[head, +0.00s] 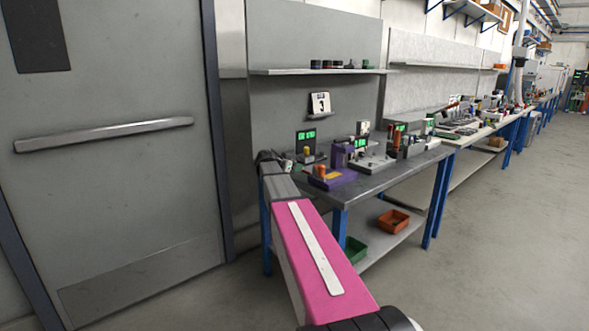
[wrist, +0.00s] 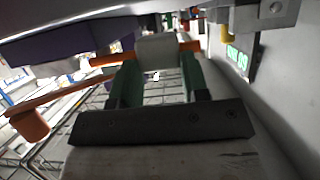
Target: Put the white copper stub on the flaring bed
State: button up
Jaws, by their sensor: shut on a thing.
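In the wrist view my gripper (wrist: 160,68) has its green fingers closed on a pale white piece, the white copper stub (wrist: 157,50). Copper-orange shows on both sides of the white part, behind or beyond the fingers. In the head view my gripper (head: 287,163) is small at the left end of the grey workbench, partly hidden by my arm. The stub cannot be made out there. Several small devices stand on the bench, among them a purple one (head: 332,179) with an orange top and a pale one (head: 374,163). I cannot tell which is the flaring bed.
The workbench (head: 413,167) has a lower shelf with an orange bin (head: 394,221) and a green bin (head: 355,249). A device with a green display (wrist: 238,60) is close on the right in the wrist view. A wall shelf (head: 320,71) hangs above. The floor at right is clear.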

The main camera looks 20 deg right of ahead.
jog(key=shift+f, duration=0.3)
jog(key=o, duration=0.9)
